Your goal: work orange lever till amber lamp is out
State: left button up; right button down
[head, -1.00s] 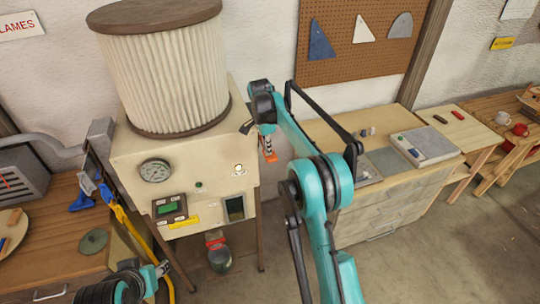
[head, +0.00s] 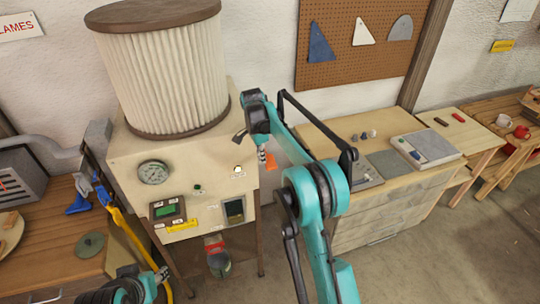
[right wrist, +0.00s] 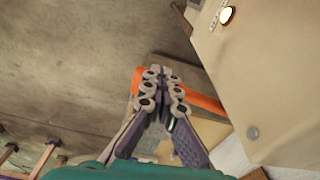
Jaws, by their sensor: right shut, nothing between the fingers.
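The orange lever (right wrist: 205,102) sticks out at the right side of the cream machine (head: 130,150). My right gripper (right wrist: 161,75) is shut and empty, its fingers over the lever in the right wrist view. I cannot tell whether they touch it. In the head view the right gripper (head: 262,156) is small beside the machine's right side. A lamp (head: 238,169) on the machine's front glows bright. It also shows lit in the right wrist view (right wrist: 227,15). My left gripper (head: 162,272) is at the bottom left, its fingers too small to judge.
A gauge (head: 153,172) and a green screen (head: 166,210) are on the machine's front. A pleated filter (head: 165,75) stands on top. A workbench (head: 375,205) with small parts stands to the right. Open floor lies in front.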

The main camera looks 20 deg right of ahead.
jog(key=shift+a+r, duration=0.15)
jog(key=shift+a, duration=0.25)
notch_tip(320, 180, up, 12)
jog(key=a, duration=0.1)
jog(key=shift+s+a, duration=0.15)
dwell(1.0)
